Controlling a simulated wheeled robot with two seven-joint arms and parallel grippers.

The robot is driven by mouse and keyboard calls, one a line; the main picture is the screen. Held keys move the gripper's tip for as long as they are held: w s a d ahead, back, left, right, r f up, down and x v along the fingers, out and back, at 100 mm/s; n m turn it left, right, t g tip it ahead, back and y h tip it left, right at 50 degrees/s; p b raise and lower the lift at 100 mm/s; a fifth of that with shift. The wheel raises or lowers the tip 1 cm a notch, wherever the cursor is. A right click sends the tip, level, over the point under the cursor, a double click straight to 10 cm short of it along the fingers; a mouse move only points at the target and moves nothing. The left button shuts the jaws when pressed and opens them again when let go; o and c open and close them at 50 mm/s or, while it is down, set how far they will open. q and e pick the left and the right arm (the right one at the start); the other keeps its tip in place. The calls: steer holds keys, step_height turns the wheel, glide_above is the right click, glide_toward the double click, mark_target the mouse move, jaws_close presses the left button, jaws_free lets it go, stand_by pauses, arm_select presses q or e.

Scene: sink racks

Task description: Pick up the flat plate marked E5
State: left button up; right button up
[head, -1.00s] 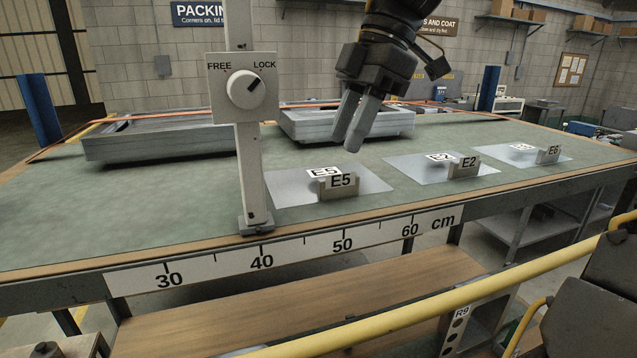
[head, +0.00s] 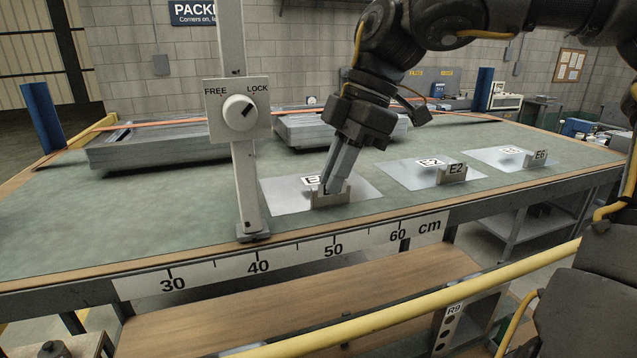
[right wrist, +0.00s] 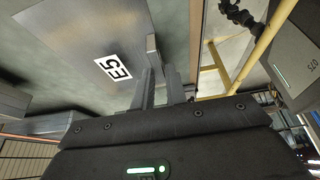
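The flat plate marked E5 (head: 286,197) is a thin grey sheet lying on the green bench top. A raised grey holder (head: 320,201) stands at its front edge, its E5 label mostly hidden by my fingers. My right gripper (head: 335,186) points down at this holder. In the right wrist view, the plate (right wrist: 85,45) shows its E5 label, and the upright holder (right wrist: 153,48) lines up with the gap between my two fingers (right wrist: 159,85). The fingers stand apart; contact with the holder cannot be made out. My left gripper is not in view.
Plates marked E2 (head: 405,176) and E6 (head: 492,161) lie to the right. A post with a FREE/LOCK knob (head: 239,113) stands left of E5. Grey metal frames (head: 150,152) lie behind. A yellow rail (head: 400,312) crosses in front of the bench.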

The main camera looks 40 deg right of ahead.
steer(key=shift+w, duration=0.1)
jaws_close()
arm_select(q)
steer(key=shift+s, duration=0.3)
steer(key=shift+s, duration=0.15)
arm_select(e)
steer(key=shift+w+d+r+b, duration=0.15)
steer(key=shift+r+b, duration=0.15)
steer(key=shift+r, duration=0.15)
step_height(320, 180, up, 3)
steer(key=shift+f+b, duration=0.1)
steer(key=shift+b, duration=0.45)
arm_select(q)
steer(key=shift+p, duration=0.85)
arm_select(e)
step_height(320, 180, up, 6)
